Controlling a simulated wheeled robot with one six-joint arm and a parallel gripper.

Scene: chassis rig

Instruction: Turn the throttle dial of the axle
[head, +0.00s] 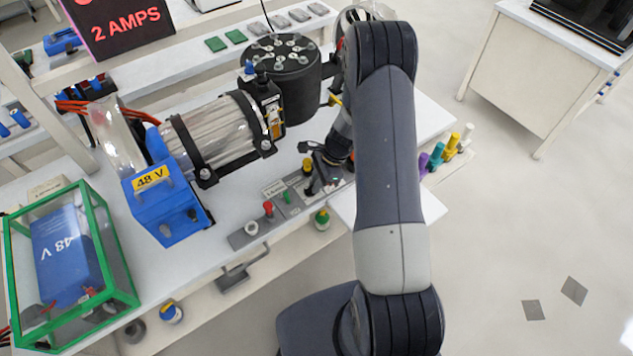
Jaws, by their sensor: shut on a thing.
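A grey control panel (240,240) runs along the front edge of the white bench, with a row of knobs on it. A red knob (268,208) and a small green knob (286,197) stand clear on it. My gripper (316,176) is at the panel's right end, low over it, and is shut on a dark dial there, which seems to be the throttle dial. The fingers hide most of the dial, so its turn angle cannot be read. The axle assembly, a clear ribbed cylinder (212,132) with a black drum (287,68), lies behind the panel.
A blue 48 V block (165,205) and a green-framed clear case (125,250) stand to the left. A dark "2 AMPS" sign (115,22) is at the back. Several coloured pegs (437,155) stand right of my arm.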

